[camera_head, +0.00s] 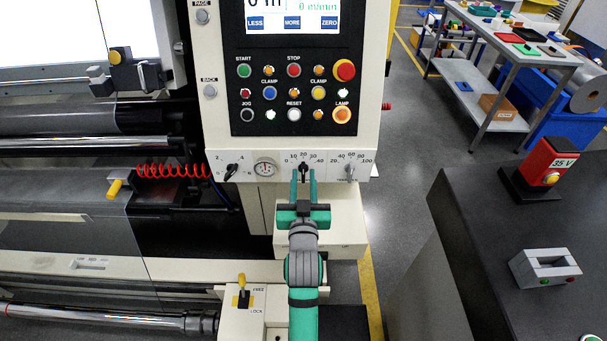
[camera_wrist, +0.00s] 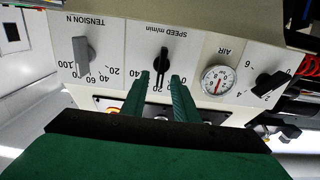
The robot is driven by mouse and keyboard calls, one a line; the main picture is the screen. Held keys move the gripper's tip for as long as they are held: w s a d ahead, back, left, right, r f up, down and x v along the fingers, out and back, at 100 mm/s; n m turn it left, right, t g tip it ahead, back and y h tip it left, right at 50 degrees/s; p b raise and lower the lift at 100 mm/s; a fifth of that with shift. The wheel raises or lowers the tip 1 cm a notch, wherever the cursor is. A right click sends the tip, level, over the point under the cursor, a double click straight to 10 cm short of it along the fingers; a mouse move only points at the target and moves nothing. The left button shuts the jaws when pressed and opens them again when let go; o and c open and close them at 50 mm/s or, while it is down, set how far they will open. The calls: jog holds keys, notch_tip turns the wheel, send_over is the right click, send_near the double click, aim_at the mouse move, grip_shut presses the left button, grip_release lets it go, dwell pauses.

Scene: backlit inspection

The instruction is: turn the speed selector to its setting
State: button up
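The speed selector is a black knob (camera_head: 304,173) on the pale panel below the button box. Its scale runs from 0 to 40, and its pointer stands about upright near the 20 mark. In the wrist view, which shows the panel upside down, the knob (camera_wrist: 163,60) sits under the words SPEED m/min. My gripper (camera_head: 303,177) has green fingers and is in front of this knob. In the wrist view my gripper (camera_wrist: 160,77) is open, with one fingertip on each side of the knob's pointer end. A gap shows between fingers and knob; I cannot tell any contact.
A grey tension knob (camera_head: 350,172) is to the right. An air gauge (camera_head: 265,168) and a black selector (camera_head: 231,171) are to the left. The button panel (camera_head: 297,92) and screen are above. A dark table (camera_head: 480,245) stands at right, with grey floor between.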

jog(key=shift+w, duration=0.95)
grip_shut()
jog(key=shift+n, duration=0.3)
jog(key=n, duration=0.5)
jog(key=shift+a+f, duration=0.15)
jog(key=shift+a, duration=0.25)
jog(key=n, duration=0.6)
jog(key=shift+a+f, duration=0.3)
jog(key=shift+n, duration=0.3)
